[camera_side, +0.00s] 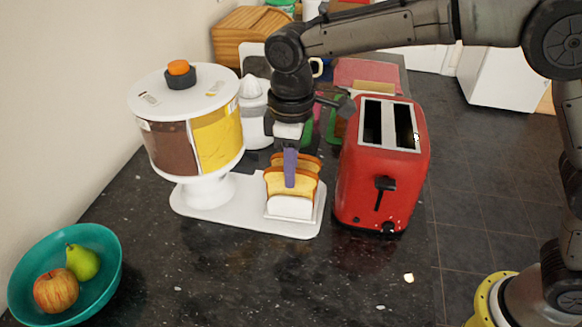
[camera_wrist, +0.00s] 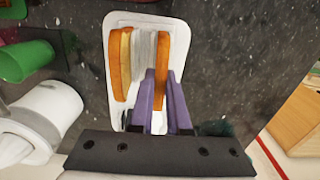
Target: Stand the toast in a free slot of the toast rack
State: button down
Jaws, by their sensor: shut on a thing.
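The white toast rack (camera_side: 291,208) stands on a white tray beside the red toaster (camera_side: 388,165); from above, its white dividers (camera_wrist: 143,62) show in the wrist view. My gripper (camera_side: 290,168), with purple fingers, is shut on the front slice of toast (camera_side: 274,184). This slice (camera_wrist: 165,40) stands upright beside the dividers in the wrist view, between the fingers (camera_wrist: 163,98). Its lower edge is hidden behind the rack's white front, so I cannot tell whether it touches the bottom. Other toast (camera_wrist: 117,65) stands on the far side of the dividers.
A white dispenser (camera_side: 218,143) with a brown and yellow drum stands left of the rack. A teal bowl (camera_side: 110,262) holds an apple and a pear. A green cup (camera_wrist: 30,60) lies beyond the rack. The dark countertop in front is clear.

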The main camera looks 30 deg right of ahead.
jog(key=c, duration=0.8)
grip_release()
jog(key=shift+r, duration=0.1)
jog(key=shift+r, duration=3.95)
